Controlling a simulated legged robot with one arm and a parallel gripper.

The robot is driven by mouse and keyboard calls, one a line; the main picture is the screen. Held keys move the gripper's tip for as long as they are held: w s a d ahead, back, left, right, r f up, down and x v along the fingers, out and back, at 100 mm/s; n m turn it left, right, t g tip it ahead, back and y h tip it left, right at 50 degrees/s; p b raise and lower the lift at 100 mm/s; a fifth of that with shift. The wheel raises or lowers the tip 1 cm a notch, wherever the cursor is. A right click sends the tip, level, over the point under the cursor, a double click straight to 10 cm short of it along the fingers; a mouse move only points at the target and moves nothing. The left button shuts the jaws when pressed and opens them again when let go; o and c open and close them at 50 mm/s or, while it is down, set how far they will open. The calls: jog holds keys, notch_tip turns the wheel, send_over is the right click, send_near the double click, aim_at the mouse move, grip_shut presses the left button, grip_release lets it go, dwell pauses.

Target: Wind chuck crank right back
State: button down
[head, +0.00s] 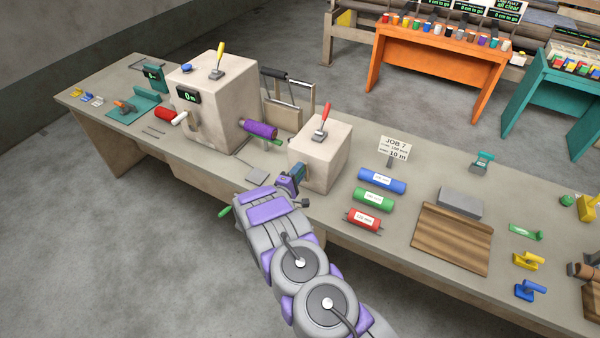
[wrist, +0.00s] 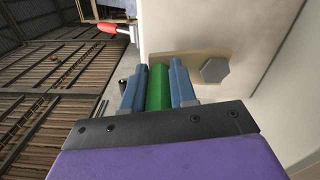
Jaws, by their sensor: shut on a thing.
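The smaller beige box (head: 322,152) stands on the bench with a red lever (head: 324,118) on its top. My gripper (head: 298,172) reaches to its front left side. In the wrist view, the gripper's blue fingers (wrist: 158,85) are shut on a green cylindrical crank handle (wrist: 158,92), one finger on each side. A beige crank arm (wrist: 200,68) with a grey hex bolt (wrist: 215,70) lies beside the handle, against the box. In the head view the gripper hides the crank. A purple roll (head: 260,130) with a green end sits between the two boxes.
Blue (head: 382,180), green (head: 373,200) and red (head: 362,219) rolls lie right of my arm. A brown ribbed board (head: 452,238) lies farther right.

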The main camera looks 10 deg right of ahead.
jog(key=shift+a+f, duration=0.1)
jog(key=shift+f, duration=0.05)
jog(key=c, duration=1.3)
grip_release()
jog(key=shift+o, duration=1)
jog(key=shift+w+f, duration=0.1)
jog(key=shift+o, duration=1)
jog(key=shift+a, duration=0.2)
jog(key=shift+s+a, duration=0.1)
jog(key=shift+s, duration=0.25)
jog(key=b+v, duration=0.1)
jog(key=v, duration=1.5)
jog(key=shift+s+a, duration=0.25)
jog(key=shift+a, duration=0.05)
